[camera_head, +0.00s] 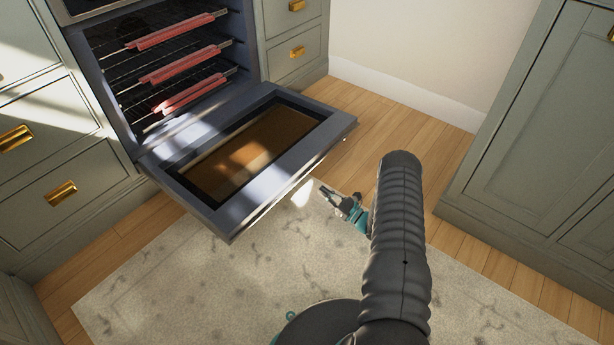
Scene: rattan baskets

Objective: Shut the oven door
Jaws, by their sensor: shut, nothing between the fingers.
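The oven door (289,170) is dark blue-grey with a brownish glass window. It is folded down, open, and sticks out from the oven (85,70) over the floor. My gripper (328,192) is shut and empty. In the picture it is just below the door's outer edge, near the right half of that edge, and appears apart from it. I cannot tell its exact height against the door. The door's underside is hidden. My dark ribbed arm covers part of the floor and rug at lower right.
Oven racks with red-edged guards (180,31) show inside the oven. Grey-green drawers (50,150) stand to the left, with more (290,30) at right of the oven. A tall cabinet (540,110) stands at right. A pale rug (200,285) lies on the wooden floor.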

